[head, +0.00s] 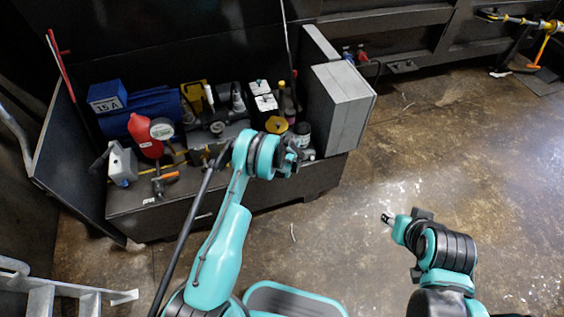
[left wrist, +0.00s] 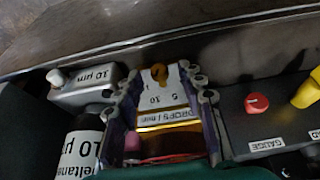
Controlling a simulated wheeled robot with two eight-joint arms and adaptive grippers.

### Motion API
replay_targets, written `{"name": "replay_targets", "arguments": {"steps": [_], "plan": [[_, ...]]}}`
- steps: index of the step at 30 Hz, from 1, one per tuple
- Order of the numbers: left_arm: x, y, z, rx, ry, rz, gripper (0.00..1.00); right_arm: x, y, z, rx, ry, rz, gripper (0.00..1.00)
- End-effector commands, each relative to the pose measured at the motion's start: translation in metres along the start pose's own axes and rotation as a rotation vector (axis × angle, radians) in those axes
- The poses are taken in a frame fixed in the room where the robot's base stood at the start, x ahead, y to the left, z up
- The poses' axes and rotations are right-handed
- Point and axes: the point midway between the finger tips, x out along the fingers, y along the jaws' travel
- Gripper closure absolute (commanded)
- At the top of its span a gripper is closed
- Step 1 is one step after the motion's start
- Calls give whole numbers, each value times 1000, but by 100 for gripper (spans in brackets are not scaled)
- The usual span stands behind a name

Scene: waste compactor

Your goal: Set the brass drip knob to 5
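The brass drip knob (left wrist: 158,73) stands at the top of a white dial plate (left wrist: 172,98) in the left wrist view. The plate carries the numbers 5 and 10 and a "DROPS / min" label. Which number the knob points to is too small to tell. My left gripper (left wrist: 159,76) is open, its fingers on either side of the plate and knob, with nothing visibly gripped. In the head view my left gripper (head: 292,160) is over the right part of the cluttered bench (head: 240,208), and I cannot make out the knob there. My right gripper (head: 388,219) is over bare floor, its opening unclear.
A grey "10 µm" canister (left wrist: 88,88) and a dark labelled bottle (left wrist: 82,150) stand left of the dial. A panel with a red GAUGE knob (left wrist: 257,103) and a yellow knob (left wrist: 306,94) is at right. A tall grey box (head: 338,108) bounds the bench's right end.

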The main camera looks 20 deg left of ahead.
Motion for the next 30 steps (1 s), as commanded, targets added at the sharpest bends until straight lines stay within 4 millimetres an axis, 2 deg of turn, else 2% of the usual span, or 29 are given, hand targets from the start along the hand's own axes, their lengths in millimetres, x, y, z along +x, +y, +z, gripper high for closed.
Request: {"name": "replay_targets", "arguments": {"steps": [8, 12, 13, 23, 30], "plan": [[2, 0, 0, 0, 0, 0, 61, 0, 0, 0, 0, 0, 0, 60], [2, 0, 0, 0, 0, 0, 95, 0, 0, 0, 0, 0, 0, 60], [2, 0, 0, 0, 0, 0, 100, 0, 0, 0, 0, 0, 0, 60], [2, -1, 0, -7, 0, 16, 100, 0, 0, 0, 0, 0, 0, 60], [2, -4, 0, -51, 0, 113, 100, 0, 0, 0, 0, 0, 0, 60]]}}
